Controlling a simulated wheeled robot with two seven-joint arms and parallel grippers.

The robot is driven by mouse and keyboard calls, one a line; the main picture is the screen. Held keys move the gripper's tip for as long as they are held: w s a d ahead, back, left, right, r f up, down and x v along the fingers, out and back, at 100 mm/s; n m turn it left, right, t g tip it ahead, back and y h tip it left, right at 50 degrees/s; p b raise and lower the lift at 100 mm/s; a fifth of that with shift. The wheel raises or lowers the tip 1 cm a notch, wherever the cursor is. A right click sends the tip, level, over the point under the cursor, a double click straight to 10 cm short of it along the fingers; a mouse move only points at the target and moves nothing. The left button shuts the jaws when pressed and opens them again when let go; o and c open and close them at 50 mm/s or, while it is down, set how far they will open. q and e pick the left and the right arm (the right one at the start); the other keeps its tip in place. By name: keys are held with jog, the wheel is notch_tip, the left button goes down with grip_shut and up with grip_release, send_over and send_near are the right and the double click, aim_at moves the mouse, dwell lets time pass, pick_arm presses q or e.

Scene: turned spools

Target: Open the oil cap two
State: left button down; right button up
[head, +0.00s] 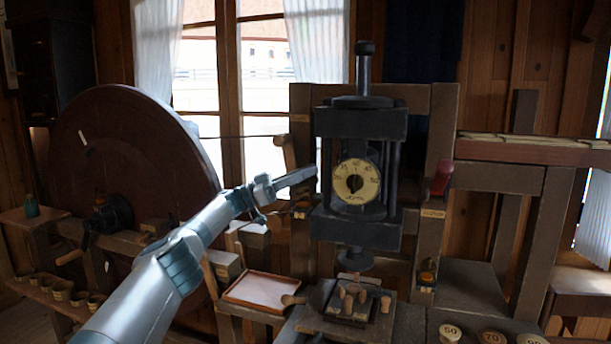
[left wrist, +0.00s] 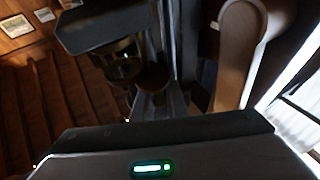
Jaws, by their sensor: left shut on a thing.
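My left gripper (head: 306,174) reaches in from the left, its tip beside the left post of the black press (head: 360,124). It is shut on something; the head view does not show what. In the left wrist view, a small dark rounded piece (left wrist: 154,77) shows beyond the gripper body, too dark to identify surely as an oil cap. A small amber oil cup (head: 302,208) sits on the frame below the gripper. Another amber oil cup (head: 428,270) stands on the right post. I cannot tell which is number two. My right gripper is out of view.
A round dial (head: 356,182) sits in the press. A wooden lever (head: 285,154) is close by the left gripper and shows large in the wrist view (left wrist: 238,50). A shallow tray (head: 262,291) and a block with wooden pegs (head: 350,303) lie below. A red handle (head: 442,178) is at right.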

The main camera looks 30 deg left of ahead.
pick_arm(q)
jog(key=c, duration=1.7)
grip_release()
jog(key=shift+d+g, duration=0.1)
jog(key=shift+g, duration=0.2)
jog(key=shift+c, duration=0.2)
